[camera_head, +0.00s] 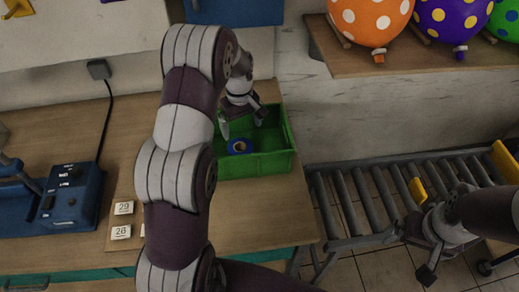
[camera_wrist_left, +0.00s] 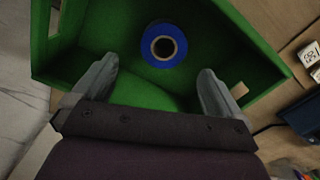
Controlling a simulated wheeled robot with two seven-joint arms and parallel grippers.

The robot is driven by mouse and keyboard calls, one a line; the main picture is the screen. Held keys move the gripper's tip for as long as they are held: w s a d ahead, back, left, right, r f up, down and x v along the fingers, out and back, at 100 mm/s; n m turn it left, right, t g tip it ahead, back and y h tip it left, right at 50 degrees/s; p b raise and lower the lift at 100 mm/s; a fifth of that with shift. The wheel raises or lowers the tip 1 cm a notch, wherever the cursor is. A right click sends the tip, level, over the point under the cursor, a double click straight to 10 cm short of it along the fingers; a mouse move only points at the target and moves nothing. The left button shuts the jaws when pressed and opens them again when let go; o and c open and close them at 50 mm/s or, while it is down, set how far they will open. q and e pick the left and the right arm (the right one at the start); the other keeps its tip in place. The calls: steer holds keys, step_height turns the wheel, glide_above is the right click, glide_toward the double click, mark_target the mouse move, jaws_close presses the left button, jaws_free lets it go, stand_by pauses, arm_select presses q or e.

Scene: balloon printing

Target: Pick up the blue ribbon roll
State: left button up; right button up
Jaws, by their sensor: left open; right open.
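The blue ribbon roll (camera_head: 239,147) lies in the green bin (camera_head: 283,160) on the table, and its core hole faces up. In the left wrist view the roll (camera_wrist_left: 178,46) lies on the bin floor beyond the fingertips. My left gripper (camera_head: 243,121) is open and empty above the bin, with its fingers apart on either side of the line to the roll; it also shows in the left wrist view (camera_wrist_left: 158,88). My right gripper (camera_head: 420,258) is open and empty, low at the right by the roller conveyor, away from the bin.
A blue machine (camera_head: 68,200) with a cable stands on the table (camera_head: 250,215) at the left. Number cards (camera_head: 123,208) lie near it. A roller conveyor (camera_head: 350,205) runs along the right. Dotted balloons (camera_head: 372,20) rest on a wooden shelf (camera_head: 350,62) above.

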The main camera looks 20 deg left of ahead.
mark_target(240, 147)
arm_select(q)
steer(key=f+p, duration=0.1)
steer(key=f, duration=0.2)
steer(key=f+p, duration=0.1)
steer(key=f, duration=0.2)
steer(key=a+f+p, duration=0.1)
steer(key=f, duration=0.3)
steer(key=shift+s, duration=0.2)
steer(key=shift+f, duration=0.35)
steer(key=c, duration=0.9)
